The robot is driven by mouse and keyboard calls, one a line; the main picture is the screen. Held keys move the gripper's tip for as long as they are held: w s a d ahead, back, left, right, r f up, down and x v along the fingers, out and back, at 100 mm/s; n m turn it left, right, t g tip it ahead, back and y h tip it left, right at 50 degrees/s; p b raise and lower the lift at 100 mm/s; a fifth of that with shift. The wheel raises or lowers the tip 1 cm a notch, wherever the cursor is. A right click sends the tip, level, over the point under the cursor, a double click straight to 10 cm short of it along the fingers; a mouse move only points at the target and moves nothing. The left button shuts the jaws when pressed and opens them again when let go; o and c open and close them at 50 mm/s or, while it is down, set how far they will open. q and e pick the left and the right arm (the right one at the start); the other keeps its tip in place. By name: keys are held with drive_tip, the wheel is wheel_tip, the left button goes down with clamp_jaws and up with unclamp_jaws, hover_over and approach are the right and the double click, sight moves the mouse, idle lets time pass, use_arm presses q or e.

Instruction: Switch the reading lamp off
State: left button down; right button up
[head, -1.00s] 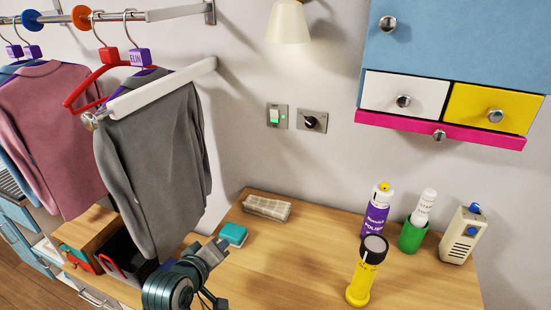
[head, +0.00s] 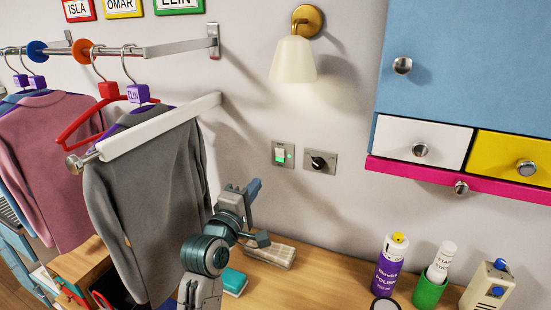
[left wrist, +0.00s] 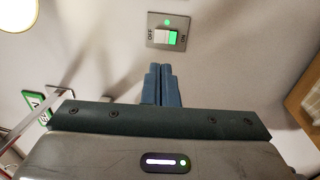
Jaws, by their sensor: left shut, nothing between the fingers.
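The reading lamp (head: 293,60), a cream shade on a brass wall mount, hangs above the counter. Its bright shade opening also shows in the left wrist view (left wrist: 18,12). Below it is a wall switch (head: 283,154) with a white rocker and green glow. In the left wrist view the switch plate (left wrist: 166,31) reads OFF at left and ON at right, with a green light lit. My left gripper (head: 254,187) is shut and empty, below and left of the switch. Its blue fingers (left wrist: 162,72) point towards the plate, apparently apart from it. My right gripper is not in view.
A rotary knob plate (head: 319,162) sits right of the switch. Hanging sweaters and a white-barred rail (head: 160,127) are left of my arm. A purple bottle (head: 389,265), green cup (head: 430,290) and beige box (head: 487,287) stand on the counter at right. A blue cabinet overhangs at right.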

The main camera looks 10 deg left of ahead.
use_arm(q)
drive_tip(key=p, duration=0.4)
approach(280, 152)
drive_tip(key=x, duration=0.5)
drive_tip(key=shift+w, duration=0.2)
drive_tip(key=shift+w+d, duration=0.15)
drive_tip(key=shift+w, duration=0.6)
drive_tip(key=shift+w+r+p, duration=0.1)
drive_tip(key=shift+r+p, duration=0.15)
drive_tip(key=shift+p, duration=0.05)
drive_tip(key=shift+f, duration=0.1)
